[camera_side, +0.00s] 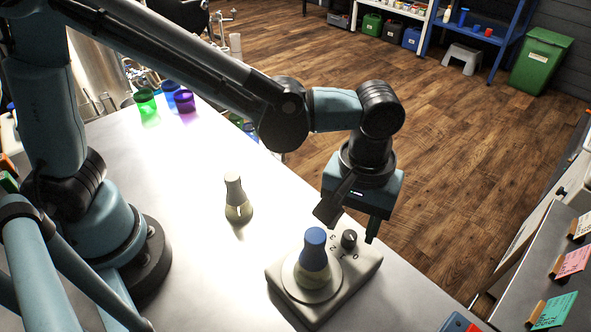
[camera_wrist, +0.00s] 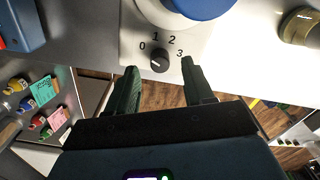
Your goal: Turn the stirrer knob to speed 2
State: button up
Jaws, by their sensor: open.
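The stirrer (camera_side: 353,277) is a pale box on the bench with a round plate. A blue-capped flask (camera_side: 314,262) stands upright on the plate; its blue cap shows in the wrist view (camera_wrist: 200,5). The small black stirrer knob (camera_side: 349,239) sits at the corner nearest my gripper. In the wrist view the knob (camera_wrist: 160,60) has the numbers 0, 1, 2, 3 in an arc around it. It has a small pale mark; which number it points at I cannot tell. My gripper (camera_wrist: 159,72) is open, its fingers apart on either side of the knob, with gaps visible.
Another flask (camera_side: 237,200) stands upright on the bench (camera_side: 215,255) left of the stirrer. Green, blue and purple cups (camera_side: 184,101) are at the back left. A blue and red item (camera_side: 459,323) lies right of the stirrer. Coloured cards (camera_side: 571,261) stand at the right.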

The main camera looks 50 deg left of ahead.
aim_at(349, 239)
jog(key=shift+f, duration=1.1)
jog(key=shift+c, duration=0.2)
grip_shut()
